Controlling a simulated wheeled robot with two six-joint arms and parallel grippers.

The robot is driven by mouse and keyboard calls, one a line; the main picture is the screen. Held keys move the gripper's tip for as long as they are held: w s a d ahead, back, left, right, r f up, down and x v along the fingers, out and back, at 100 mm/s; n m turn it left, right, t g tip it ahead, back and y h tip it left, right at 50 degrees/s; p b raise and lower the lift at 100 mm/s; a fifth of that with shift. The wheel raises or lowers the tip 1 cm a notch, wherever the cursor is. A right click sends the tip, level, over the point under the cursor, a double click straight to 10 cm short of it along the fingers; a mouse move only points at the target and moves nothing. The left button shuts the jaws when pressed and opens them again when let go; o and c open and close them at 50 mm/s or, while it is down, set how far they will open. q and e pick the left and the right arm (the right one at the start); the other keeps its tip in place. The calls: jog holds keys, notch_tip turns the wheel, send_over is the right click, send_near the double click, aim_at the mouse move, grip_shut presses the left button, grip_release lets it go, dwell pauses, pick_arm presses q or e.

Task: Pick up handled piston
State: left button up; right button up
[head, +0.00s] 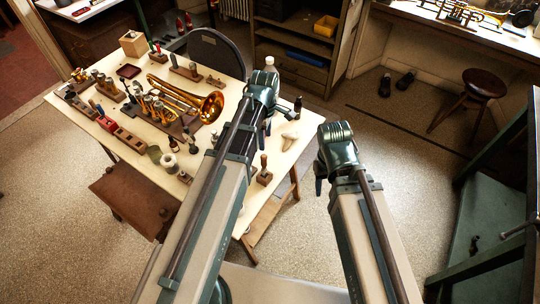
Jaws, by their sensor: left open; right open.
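A tool with an upright handle in a small wooden block (264,178) stands near the front right edge of the pale worktable (225,190). It may be the handled piston, but it is too small to be sure. A brass horn (190,97) lies on a dark support on the same table, with valve parts around it. My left gripper (266,125) is over the right part of the table, open, mostly hidden behind its wrist, with nothing seen in it. My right gripper (320,184) is open and empty, right of the table over the floor.
Wooden racks (130,137) with small parts line the table's left side. A dark chair (215,52) stands behind. A stool (483,84) is far right.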

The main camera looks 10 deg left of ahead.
aim_at(264, 161)
pick_arm(q)
jog(key=shift+f+b, duration=0.2)
jog(key=shift+b, duration=0.1)
notch_tip(264, 161, down, 8)
jog(key=b, duration=0.8)
jog(key=shift+f, duration=0.15)
jog(key=f+b, duration=0.5)
jog(key=shift+s+a+f, duration=0.1)
jog(key=shift+s+a, duration=0.15)
jog(key=shift+a, duration=0.05)
grip_shut()
